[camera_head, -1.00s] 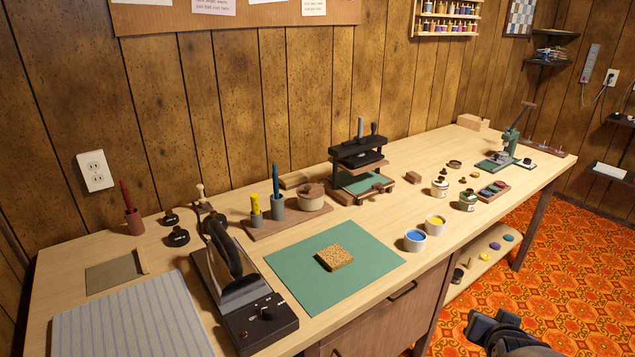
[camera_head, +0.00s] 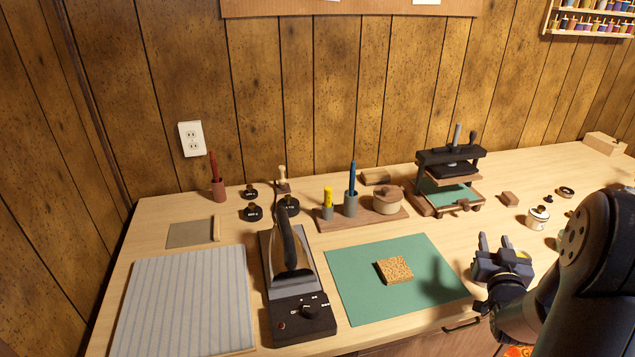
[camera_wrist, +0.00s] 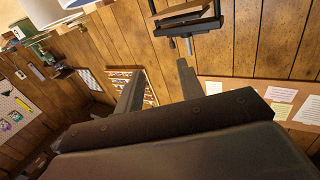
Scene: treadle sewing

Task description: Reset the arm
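My gripper (camera_head: 492,246) is at the right in the head view, raised in front of the bench at the right edge of the green mat. Its two fingers are apart and nothing shows between them. The wrist view shows the same spread, empty fingers (camera_wrist: 158,84), with the panelled wall and pinned papers beyond. My dark arm fills the lower right of the head view and hides part of the bench there.
A cork block (camera_head: 395,270) lies on the green mat (camera_head: 350,293). An iron (camera_head: 290,262) stands on its black base left of the mat. A striped pad (camera_head: 185,305) lies farther left. A small press (camera_head: 450,175) and a wooden pen stand (camera_head: 335,224) are behind the mat.

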